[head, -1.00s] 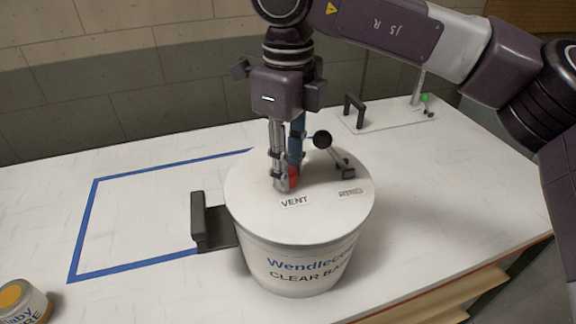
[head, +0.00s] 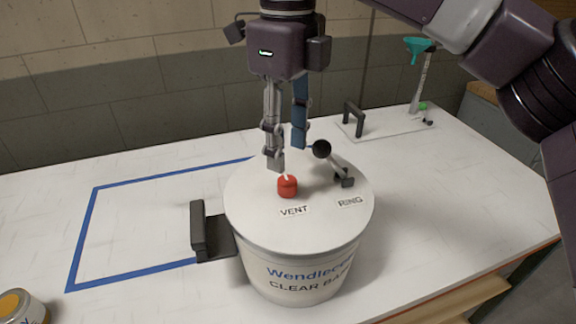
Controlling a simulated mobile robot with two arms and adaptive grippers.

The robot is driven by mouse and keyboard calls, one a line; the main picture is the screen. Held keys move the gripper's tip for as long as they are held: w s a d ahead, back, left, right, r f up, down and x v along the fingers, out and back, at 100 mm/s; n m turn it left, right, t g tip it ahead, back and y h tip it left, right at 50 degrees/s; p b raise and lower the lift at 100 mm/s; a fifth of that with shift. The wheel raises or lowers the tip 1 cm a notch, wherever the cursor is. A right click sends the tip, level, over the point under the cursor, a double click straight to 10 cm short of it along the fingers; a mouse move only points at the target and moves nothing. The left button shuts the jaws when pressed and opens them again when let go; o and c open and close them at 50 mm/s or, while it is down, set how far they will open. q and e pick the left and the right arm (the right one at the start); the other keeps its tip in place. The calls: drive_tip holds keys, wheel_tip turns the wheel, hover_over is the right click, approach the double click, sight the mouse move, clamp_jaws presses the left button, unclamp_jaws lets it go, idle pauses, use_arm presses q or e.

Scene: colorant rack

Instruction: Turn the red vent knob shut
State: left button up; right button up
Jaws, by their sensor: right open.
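The red vent knob (head: 287,187) sits on the lid of the white bucket (head: 300,235), just behind the VENT label (head: 293,211). A pale mark shows on top of the knob, pointing away toward the back. My right gripper (head: 287,158) is above and slightly behind the knob, pointing down. Its fingers are apart with nothing between them, and it appears clear of the knob. My left gripper is not in view.
A lever with a black ball (head: 321,149) stands on the lid near the RING label (head: 351,201), close to my right fingers. A black bracket (head: 199,229) is left of the bucket. Blue tape (head: 84,230) marks a clear area. A can (head: 22,306) is at front left.

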sight(287, 181)
wheel_tip(287, 181, up, 5)
drive_tip(key=shift+r, duration=0.2)
drive_tip(key=shift+r, duration=0.1)
